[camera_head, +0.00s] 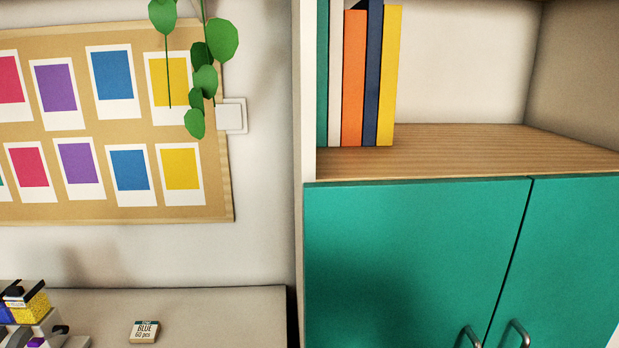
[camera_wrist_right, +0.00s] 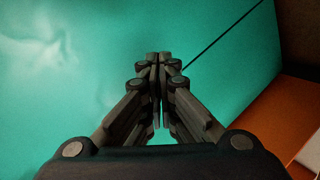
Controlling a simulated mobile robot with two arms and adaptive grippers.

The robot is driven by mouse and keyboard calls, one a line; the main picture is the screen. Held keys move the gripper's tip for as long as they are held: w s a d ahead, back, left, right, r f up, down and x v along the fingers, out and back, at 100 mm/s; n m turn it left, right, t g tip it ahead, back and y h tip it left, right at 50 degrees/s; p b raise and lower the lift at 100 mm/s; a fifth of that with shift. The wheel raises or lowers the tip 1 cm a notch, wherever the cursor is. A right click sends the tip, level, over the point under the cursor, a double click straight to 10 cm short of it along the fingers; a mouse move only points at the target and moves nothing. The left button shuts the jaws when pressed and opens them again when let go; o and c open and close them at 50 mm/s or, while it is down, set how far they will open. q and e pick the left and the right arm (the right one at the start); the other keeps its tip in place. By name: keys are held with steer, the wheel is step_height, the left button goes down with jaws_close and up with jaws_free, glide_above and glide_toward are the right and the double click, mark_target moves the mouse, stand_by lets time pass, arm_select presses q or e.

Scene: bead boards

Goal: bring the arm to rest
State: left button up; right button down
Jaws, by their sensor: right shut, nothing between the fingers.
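My right gripper (camera_wrist_right: 158,60) shows in the right wrist view, with its two dark fingers together at the tips and nothing between them. Behind it is the teal cabinet front (camera_wrist_right: 70,60), with the dark line between two doors running up to the right. I cannot tell how far the fingertips are from that surface. Neither gripper and neither arm shows in the head view.
A cabinet with teal doors (camera_head: 410,255) and metal handles fills the right. Books (camera_head: 354,80) stand on its wooden shelf (camera_head: 470,145). A low surface (camera_head: 220,310) at bottom left holds a small "BLUE" box (camera_head: 145,331) and stacked items (camera_head: 30,310). A card board (camera_head: 215,200) hangs above.

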steer(key=s+a+f+m+g+h, duration=0.25)
steer(key=s+f+m, duration=0.2)
steer(key=f, duration=0.45)
steer(key=s+a+f+m+g, duration=0.3)
steer(key=s+a+f+g, duration=0.1)
steer(key=s+a+f, duration=0.3)
steer(key=s+a+f+m+g+p, duration=0.1)
steer(key=s+a+f+m+g, duration=0.3)
steer(key=s+a+f, duration=0.3)
steer(key=s+a+g, duration=0.1)
steer(key=s+a, duration=0.3)
steer(key=s, duration=0.1)
steer(key=shift+a, duration=0.1)
